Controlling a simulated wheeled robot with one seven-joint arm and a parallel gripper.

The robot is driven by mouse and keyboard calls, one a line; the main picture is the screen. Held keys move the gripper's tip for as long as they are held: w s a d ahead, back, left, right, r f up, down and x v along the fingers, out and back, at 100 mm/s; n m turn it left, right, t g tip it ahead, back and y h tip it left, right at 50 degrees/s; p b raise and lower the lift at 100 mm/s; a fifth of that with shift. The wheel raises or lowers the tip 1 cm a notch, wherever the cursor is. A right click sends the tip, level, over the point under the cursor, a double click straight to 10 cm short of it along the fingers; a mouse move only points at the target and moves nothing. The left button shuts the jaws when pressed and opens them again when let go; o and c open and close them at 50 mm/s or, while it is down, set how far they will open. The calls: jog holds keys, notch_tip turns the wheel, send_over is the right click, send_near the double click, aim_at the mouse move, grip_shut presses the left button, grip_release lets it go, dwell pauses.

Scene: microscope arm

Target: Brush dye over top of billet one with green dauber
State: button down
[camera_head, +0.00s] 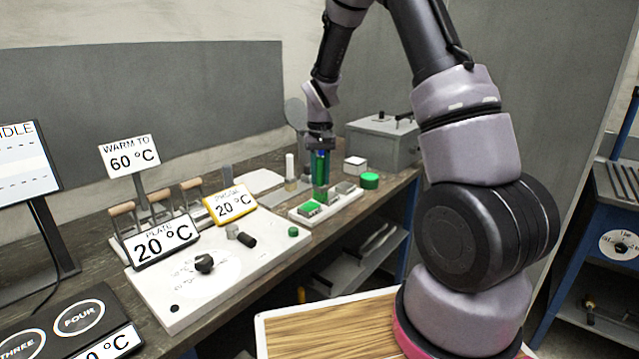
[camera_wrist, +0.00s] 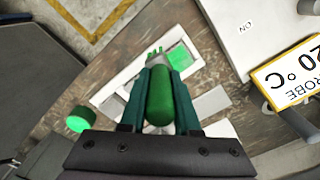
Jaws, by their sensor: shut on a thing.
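My gripper (camera_head: 320,160) is shut on the green dauber (camera_wrist: 160,98), which points down over the white tray (camera_head: 328,208). A grey block with a bright green top (camera_head: 310,207) sits at the tray's near-left end; it also shows in the wrist view (camera_wrist: 180,57). The dauber's green bristle tip (camera_wrist: 155,54) appears beside this block; I cannot tell whether they touch. A plain grey block (camera_head: 345,187) sits at the tray's other end. I can read no number on either block. The dauber's lower end is partly hard to make out in the head view.
A green round pot (camera_head: 370,181) stands right of the tray, near the bench edge. A white block (camera_head: 355,164) and a grey box (camera_head: 382,140) are behind. The yellow-framed probe sign (camera_head: 230,204) and white control plate (camera_head: 215,262) are to the left.

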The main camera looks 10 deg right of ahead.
aim_at(320, 158)
jog(key=shift+r, duration=2.65)
